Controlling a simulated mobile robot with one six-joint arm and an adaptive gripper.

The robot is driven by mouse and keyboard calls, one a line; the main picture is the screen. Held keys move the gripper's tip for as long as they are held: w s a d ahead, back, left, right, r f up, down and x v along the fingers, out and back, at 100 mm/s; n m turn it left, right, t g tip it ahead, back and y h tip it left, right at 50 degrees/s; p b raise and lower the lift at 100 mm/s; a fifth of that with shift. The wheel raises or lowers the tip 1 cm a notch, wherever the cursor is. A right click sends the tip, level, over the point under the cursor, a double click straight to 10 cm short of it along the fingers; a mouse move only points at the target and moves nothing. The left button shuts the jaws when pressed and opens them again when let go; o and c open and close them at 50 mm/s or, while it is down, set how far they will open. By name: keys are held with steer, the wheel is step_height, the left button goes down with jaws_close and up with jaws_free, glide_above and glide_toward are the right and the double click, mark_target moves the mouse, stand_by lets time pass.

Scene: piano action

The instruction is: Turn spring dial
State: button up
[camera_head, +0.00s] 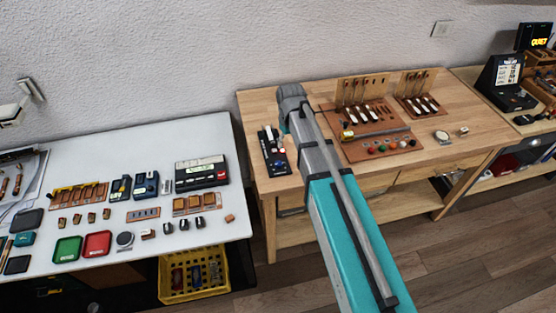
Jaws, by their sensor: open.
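I cannot tell for sure which part is the spring dial. A black panel (272,158) with small knobs or lights stands near the bench's left end. My grey and teal arm crosses the bench between the black panel and the model, covering part of the model's left side. My gripper is not visible; the arm hides whatever lies behind it.
A white table (75,160) on the left holds trays, small devices and blocks. A yellow crate (195,290) stands beneath its right edge. A second, smaller action model (420,106) stands at the back. Bare bench top lies at the right. A dark display unit (499,75) is at far right.

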mark_target(278, 163)
steer(key=shift+n, duration=0.6)
steer(key=a, duration=0.1)
steer(key=w+a, duration=0.1)
steer(key=a, duration=0.1)
steer(key=shift+w+a+r, duration=0.2)
steer(key=shift+w+a, duration=0.1)
steer(key=shift+w, duration=0.1)
steer(key=shift+f, duration=0.15)
step_height(278, 163, down, 14)
steer(key=b, duration=1.3)
steer(key=shift+r+b, duration=0.25)
steer(key=shift+b, duration=0.1)
jaws_close()
